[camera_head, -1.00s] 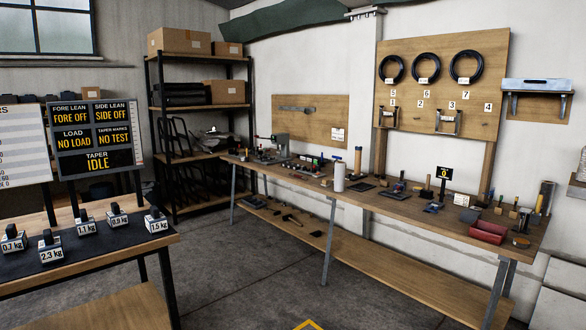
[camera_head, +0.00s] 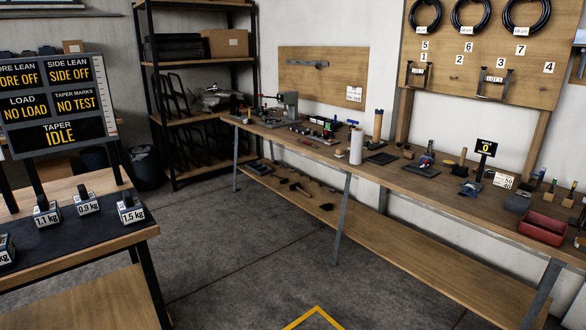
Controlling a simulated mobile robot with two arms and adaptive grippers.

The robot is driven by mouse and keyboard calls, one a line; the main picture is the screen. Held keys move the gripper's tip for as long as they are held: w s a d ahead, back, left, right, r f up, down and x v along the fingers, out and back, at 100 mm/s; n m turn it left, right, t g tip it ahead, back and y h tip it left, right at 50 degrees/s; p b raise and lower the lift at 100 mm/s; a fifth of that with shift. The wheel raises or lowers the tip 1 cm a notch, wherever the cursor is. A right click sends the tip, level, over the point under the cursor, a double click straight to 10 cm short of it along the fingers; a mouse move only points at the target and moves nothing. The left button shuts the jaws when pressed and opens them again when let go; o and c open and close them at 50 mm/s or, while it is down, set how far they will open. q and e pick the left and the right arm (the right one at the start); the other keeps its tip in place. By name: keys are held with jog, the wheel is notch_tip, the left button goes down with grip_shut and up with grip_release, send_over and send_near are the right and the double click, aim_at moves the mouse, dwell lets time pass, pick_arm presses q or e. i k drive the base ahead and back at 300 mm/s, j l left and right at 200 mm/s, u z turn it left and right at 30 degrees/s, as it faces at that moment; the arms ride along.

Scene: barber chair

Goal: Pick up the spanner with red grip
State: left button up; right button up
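I cannot make out a spanner with a red grip for certain. Small tools lie on the long wooden workbench (camera_head: 405,183), too small to identify from here. A small reddish item (camera_head: 306,141) lies on the left part of the bench, but its shape is unclear. Dark tool-like items (camera_head: 290,186) lie on the bench's lower shelf. Neither of my grippers is in view.
A weight table (camera_head: 135,240) stands at the left, with a sign reading IDLE (camera_head: 62,105) behind it. A black shelf rack (camera_head: 150,95) stands at the back. A red tray (camera_head: 541,228) sits on the bench's right part. The grey floor (camera_head: 235,240) between the tables is clear.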

aim_at(298, 140)
jog(key=i+z, duration=0.15)
jog(key=i, duration=2.6)
